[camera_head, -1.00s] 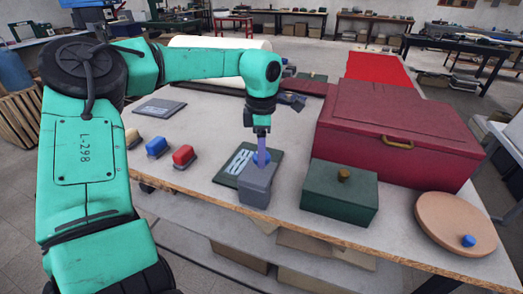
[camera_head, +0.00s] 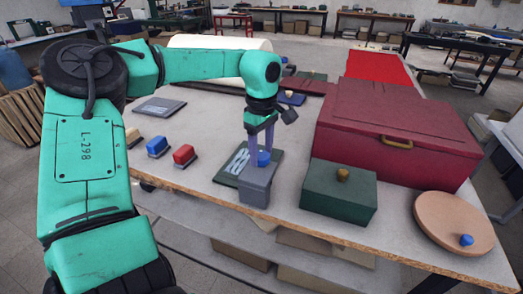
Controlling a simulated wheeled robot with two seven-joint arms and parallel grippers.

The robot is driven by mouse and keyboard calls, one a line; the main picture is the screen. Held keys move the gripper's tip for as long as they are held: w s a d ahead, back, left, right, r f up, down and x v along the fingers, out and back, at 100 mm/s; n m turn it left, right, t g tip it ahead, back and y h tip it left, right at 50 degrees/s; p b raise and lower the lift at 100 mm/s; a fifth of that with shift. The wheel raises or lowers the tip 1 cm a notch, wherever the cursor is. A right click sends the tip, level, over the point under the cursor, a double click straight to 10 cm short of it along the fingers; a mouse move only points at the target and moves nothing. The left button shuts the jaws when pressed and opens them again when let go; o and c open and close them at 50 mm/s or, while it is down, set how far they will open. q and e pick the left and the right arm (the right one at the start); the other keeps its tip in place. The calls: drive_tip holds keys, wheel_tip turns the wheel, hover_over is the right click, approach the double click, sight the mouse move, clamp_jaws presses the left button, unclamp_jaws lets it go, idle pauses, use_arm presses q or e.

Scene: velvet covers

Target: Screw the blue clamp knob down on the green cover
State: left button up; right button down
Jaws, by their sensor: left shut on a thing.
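The green cover (camera_head: 232,174), a dark green flat panel with a pale pattern, lies near the table's front edge. A grey clamp block (camera_head: 255,190) stands at its front right corner. The blue clamp knob (camera_head: 264,159) sits just behind the top of the block, over the cover. My left gripper (camera_head: 261,160) points down with its two purple-grey fingers on either side of this knob, shut on it. The knob's lower part is hidden, so I cannot tell how far down it sits. My right gripper is not in view.
A dark green box (camera_head: 338,196), a large red box (camera_head: 398,130) and a round wooden disc (camera_head: 440,222) with another blue knob (camera_head: 466,240) stand to the right. Red (camera_head: 184,155) and blue (camera_head: 158,146) brush-like blocks lie left. Bare table lies between them and the cover.

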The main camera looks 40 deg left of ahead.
sight(262, 155)
use_arm(q)
drive_tip(key=shift+w+r, duration=0.15)
idle(0.3)
drive_tip(key=o, duration=1.4)
drive_tip(key=shift+c, duration=0.2)
wheel_tip(262, 155, up, 14)
drive_tip(key=shift+r, duration=0.25)
